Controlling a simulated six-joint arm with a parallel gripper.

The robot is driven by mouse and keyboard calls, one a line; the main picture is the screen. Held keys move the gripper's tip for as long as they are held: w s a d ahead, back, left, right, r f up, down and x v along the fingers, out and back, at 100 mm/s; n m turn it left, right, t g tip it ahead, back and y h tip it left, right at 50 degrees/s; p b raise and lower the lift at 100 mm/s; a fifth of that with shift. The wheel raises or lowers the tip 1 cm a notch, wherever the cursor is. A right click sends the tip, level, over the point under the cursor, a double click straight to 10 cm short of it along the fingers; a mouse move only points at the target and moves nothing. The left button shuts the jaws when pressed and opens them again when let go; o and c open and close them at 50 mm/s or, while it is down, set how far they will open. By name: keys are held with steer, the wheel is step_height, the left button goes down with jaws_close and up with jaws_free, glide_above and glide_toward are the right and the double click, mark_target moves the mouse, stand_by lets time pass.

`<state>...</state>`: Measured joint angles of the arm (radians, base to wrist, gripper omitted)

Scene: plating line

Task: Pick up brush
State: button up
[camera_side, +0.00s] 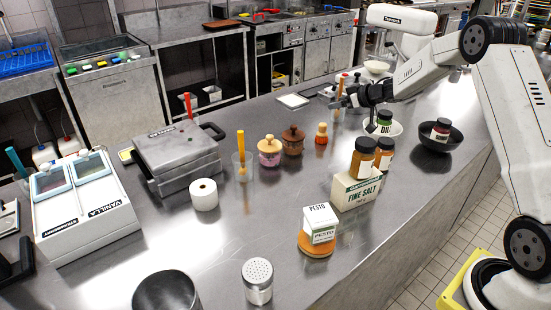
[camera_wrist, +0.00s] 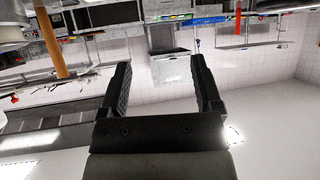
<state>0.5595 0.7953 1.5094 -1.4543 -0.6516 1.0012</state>
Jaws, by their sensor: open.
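My gripper (camera_side: 346,102) is at the back right of the steel counter in the side view, held above it. In the wrist view its two black fingers (camera_wrist: 160,72) are wide apart with nothing between them. An orange-brown stick-like handle (camera_side: 340,88) stands upright close to the gripper in the side view. A similar brown handle (camera_wrist: 52,45) shows at the left in the wrist view, outside the fingers. A yellow handle (camera_side: 241,141) stands in a clear glass mid-counter. Bristles are not visible on either, so I cannot tell which is the brush.
Jars stand on a fine salt box (camera_side: 350,191). Lidded pots (camera_side: 270,151) and a press grill (camera_side: 178,158) stand left.

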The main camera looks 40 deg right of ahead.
mark_target(326, 125)
steer(key=shift+f, duration=0.4)
steer(key=shift+f, duration=0.1)
steer(key=shift+f, duration=2.8)
steer(key=shift+f, duration=0.45)
steer(key=shift+w+f, duration=0.1)
steer(key=shift+f, duration=0.15)
steer(key=shift+x, duration=2.35)
steer(key=shift+r, duration=0.1)
jaws_close()
